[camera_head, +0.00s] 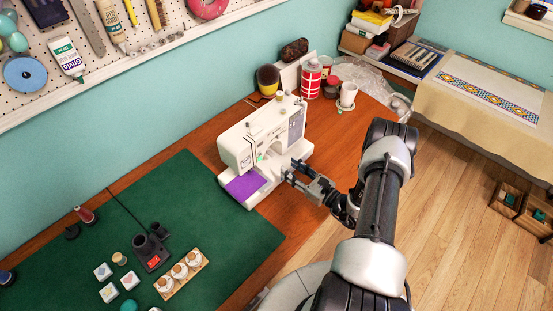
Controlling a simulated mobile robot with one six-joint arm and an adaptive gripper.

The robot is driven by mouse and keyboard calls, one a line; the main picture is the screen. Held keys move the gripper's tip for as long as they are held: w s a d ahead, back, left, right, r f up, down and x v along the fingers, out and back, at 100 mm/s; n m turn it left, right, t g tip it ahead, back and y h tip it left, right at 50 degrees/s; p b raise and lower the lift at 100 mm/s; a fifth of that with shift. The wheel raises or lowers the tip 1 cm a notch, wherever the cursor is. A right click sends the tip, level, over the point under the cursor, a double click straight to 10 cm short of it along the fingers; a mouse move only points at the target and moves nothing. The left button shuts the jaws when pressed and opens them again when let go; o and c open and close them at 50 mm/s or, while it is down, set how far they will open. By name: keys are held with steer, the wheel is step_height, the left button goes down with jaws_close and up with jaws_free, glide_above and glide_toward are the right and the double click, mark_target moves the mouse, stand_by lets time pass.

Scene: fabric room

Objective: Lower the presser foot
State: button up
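A white sewing machine (262,133) stands on the wooden table, with its needle end at the left. A purple cloth (246,185) lies on its bed at the needle end. The presser foot area is under the machine's head, too small and shaded to tell the foot's height. My gripper (288,169) reaches in from the right, at the front of the machine near the needle area and just right of the purple cloth. Its fingers look parted with nothing visible between them. I cannot tell whether they touch the machine.

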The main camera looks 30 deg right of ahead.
steer(key=x, duration=0.7)
steer(key=shift+w+a+b, duration=0.1)
steer(key=shift+w+b, duration=0.2)
steer(key=shift+w, duration=0.05)
steer(key=shift+c, duration=0.2)
jaws_close()
